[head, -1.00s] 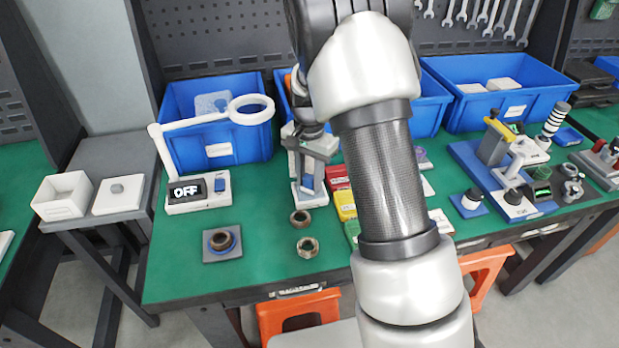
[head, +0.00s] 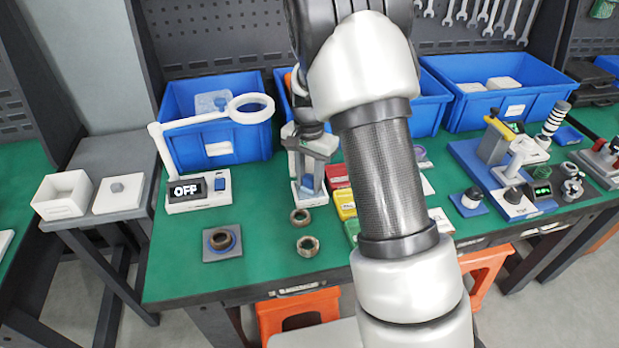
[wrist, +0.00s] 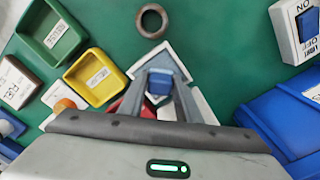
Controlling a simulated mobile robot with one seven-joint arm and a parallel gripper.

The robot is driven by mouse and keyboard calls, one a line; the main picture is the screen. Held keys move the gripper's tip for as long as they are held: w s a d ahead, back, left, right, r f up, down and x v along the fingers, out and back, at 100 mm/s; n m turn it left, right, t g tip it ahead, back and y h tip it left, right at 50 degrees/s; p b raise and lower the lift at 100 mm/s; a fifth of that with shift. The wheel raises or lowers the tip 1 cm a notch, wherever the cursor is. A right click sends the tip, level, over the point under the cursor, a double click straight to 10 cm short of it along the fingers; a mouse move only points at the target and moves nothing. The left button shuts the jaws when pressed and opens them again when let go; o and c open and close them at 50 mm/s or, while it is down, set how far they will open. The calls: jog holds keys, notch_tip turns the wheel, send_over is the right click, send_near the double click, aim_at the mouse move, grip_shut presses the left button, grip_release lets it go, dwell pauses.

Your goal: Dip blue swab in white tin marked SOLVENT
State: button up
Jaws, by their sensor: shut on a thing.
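My gripper (head: 309,178) hangs over a pale upright stand (head: 299,197) in the middle of the bench. In the wrist view my gripper (wrist: 160,88) is shut on a small blue piece (wrist: 159,84), which looks like the blue swab. Its tip is hidden, and I cannot tell whether it is clear of the pale stand behind it. A white container (wrist: 17,84) with a printed label shows at the left of the wrist view. Its label is too small to read surely, so I cannot confirm a SOLVENT tin.
Green (wrist: 52,35) and yellow (wrist: 96,77) trays lie beside the gripper. Metal rings (head: 308,246) lie in front of the stand. A magnifier lamp (head: 198,204) marked OFF stands left, blue bins (head: 216,140) behind.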

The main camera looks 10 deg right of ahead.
aim_at(309, 177)
jog(key=shift+r+p, duration=2.65)
jog(key=shift+r, duration=0.85)
